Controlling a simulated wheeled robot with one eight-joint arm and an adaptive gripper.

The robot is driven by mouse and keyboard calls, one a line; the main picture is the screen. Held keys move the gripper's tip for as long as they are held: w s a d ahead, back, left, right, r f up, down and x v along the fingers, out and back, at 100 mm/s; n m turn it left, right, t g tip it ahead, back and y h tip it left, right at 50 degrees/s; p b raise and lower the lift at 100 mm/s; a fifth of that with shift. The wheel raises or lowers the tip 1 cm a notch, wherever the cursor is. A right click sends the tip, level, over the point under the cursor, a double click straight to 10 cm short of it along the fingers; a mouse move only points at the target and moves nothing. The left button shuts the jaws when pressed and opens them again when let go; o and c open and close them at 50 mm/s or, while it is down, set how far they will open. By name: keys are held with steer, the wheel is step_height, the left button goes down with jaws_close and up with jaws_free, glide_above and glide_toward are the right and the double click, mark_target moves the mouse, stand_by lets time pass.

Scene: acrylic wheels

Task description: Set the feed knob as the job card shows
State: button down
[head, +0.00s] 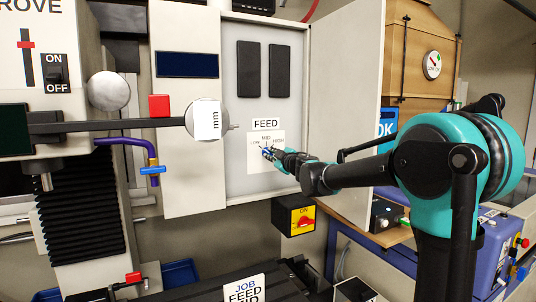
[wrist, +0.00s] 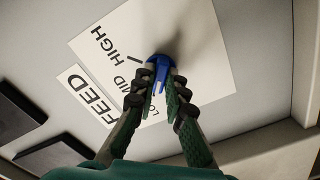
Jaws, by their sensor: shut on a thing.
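The blue feed knob (head: 265,152) sits on a white dial plate (head: 255,182) marked LOW, MID and HIGH, under the FEED label (head: 266,124). My gripper (head: 273,153) reaches it from the right. In the wrist view my gripper (wrist: 159,80) has a finger on each side of the blue knob (wrist: 158,62) and is shut on it. The fingers hide part of the knob and the LOW mark. I cannot tell which mark the knob points to. The job card (head: 244,289) at the bottom reads JOB and FEED; its lowest line is cut off by the frame edge.
The open cabinet door (head: 345,110) stands just right of the panel, behind my arm. A yellow switch box with a red knob (head: 300,220) is below the panel.

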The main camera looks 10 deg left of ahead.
steer(key=m, duration=0.4)
steer(key=shift+m, duration=0.3)
steer(key=m, duration=0.4)
steer(key=shift+m, duration=0.7)
steer(key=c, duration=1.4)
jaws_free()
steer(key=shift+c, duration=0.2)
